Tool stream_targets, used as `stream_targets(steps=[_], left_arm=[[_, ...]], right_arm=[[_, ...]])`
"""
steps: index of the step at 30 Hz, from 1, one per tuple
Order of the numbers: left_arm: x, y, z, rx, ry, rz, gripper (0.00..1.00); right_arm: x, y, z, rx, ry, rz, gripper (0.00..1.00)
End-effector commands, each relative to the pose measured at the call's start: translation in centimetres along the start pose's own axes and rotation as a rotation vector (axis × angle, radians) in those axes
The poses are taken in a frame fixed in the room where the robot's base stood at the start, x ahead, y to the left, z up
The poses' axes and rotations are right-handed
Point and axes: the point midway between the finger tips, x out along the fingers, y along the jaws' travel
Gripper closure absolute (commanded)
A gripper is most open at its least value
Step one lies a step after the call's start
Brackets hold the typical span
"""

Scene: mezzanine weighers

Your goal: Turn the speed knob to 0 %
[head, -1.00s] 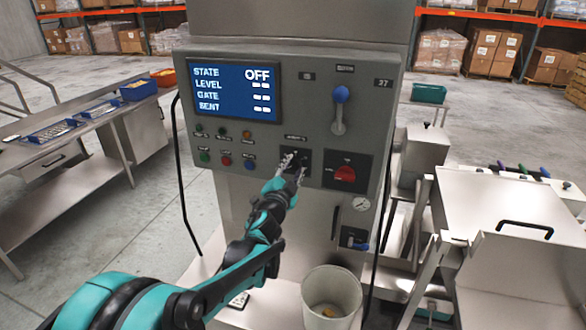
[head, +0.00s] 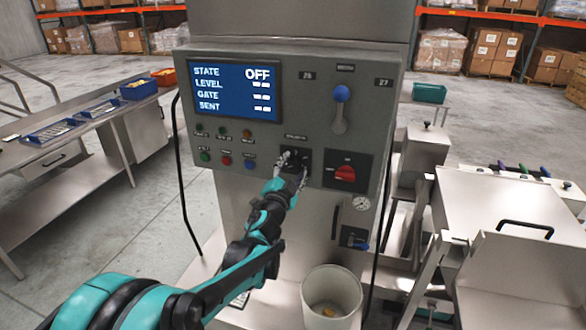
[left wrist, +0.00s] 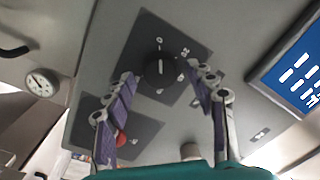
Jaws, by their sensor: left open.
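The speed knob (left wrist: 158,70) is a round black knob on a dark square plate (left wrist: 150,35) on the grey panel. In the left wrist view its white line points up the picture, toward a mark that looks like 0; the marks are small and blurred. My left gripper (head: 295,158) is in front of this plate in the head view and hides most of the knob. In the left wrist view the left gripper (left wrist: 166,76) is open, with one finger to each side of the knob and gaps visible. My right gripper is not in view.
A blue screen (head: 235,88) reads STATE OFF. Small coloured buttons (head: 226,160) lie to the left. A white bucket (head: 331,290) stands below the panel.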

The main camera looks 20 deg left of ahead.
Motion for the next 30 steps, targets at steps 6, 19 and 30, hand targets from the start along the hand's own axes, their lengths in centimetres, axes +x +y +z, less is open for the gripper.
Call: stream_targets(steps=[6,19,30], left_arm=[[-3.5,0.0,0.0,0.000,0.000,-0.001,0.45],[-11.2,0.0,0.1,0.000,-0.001,0.000,0.45],[-11.8,0.0,0.1,0.000,-0.001,0.000,0.45]], right_arm=[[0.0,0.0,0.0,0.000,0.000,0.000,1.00],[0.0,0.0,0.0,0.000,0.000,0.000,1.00],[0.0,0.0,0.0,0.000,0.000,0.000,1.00]])
